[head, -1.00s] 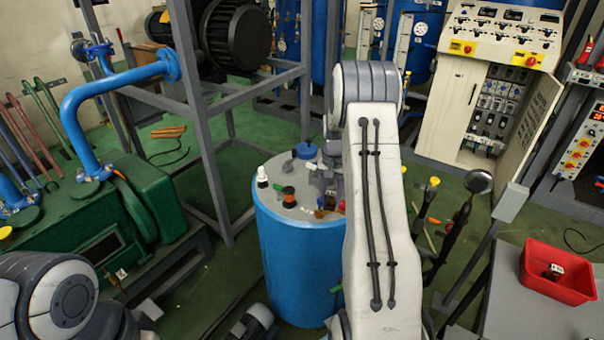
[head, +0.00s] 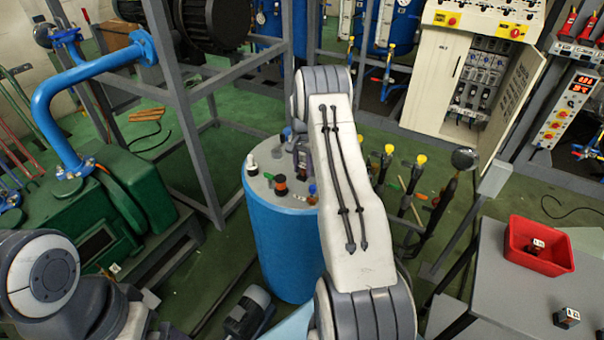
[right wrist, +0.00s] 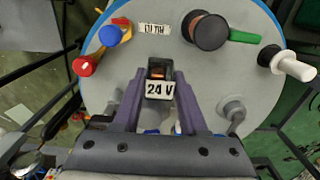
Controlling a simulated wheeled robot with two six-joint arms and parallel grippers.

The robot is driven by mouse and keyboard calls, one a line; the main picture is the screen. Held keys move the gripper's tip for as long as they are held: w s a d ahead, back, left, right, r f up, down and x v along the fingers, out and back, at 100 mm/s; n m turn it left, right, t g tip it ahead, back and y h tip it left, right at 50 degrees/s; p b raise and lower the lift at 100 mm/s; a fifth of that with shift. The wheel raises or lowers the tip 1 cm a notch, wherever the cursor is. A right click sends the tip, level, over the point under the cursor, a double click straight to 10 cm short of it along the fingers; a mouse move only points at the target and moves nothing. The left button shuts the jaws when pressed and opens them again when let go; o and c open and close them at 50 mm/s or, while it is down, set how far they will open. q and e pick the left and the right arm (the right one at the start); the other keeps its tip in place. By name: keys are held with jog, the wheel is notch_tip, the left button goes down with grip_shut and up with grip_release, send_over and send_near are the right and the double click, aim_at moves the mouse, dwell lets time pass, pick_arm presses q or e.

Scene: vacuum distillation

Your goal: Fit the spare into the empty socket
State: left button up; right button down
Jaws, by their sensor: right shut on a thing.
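My right gripper (right wrist: 160,100) is shut on a small dark block (right wrist: 158,72) with a white "24 V" label, over the grey top of a blue drum. In the head view the right gripper (head: 303,158) is mostly hidden behind its own forearm, and the block cannot be made out there. An open cream cabinet (head: 430,85) at the upper right holds rows of dark modules (head: 477,82); I cannot tell which socket is empty. A similar small labelled block (head: 567,317) stands on the grey table, and another (head: 537,245) lies in a red bin. My left gripper is out of view.
The blue drum (head: 283,250) carries several capped fittings, including a white-tipped one (right wrist: 292,66) and a red one (right wrist: 87,66). Yellow-topped valves stand right of it. The red bin (head: 545,262) sits on the grey table (head: 500,290). Green floor separates drum and cabinet.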

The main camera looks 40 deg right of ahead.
aim_at(302, 177)
notch_tip(302, 177, down, 4)
jog(key=shift+r+p, duration=0.15)
jog(key=shift+p, duration=0.65)
jog(key=shift+a+f, duration=0.1)
jog(key=shift+f, duration=0.1)
jog(key=shift+f, duration=0.1)
jog(key=shift+f, duration=0.2)
jog(key=shift+c, duration=2.2)
grip_release()
jog(key=shift+r, duration=0.1)
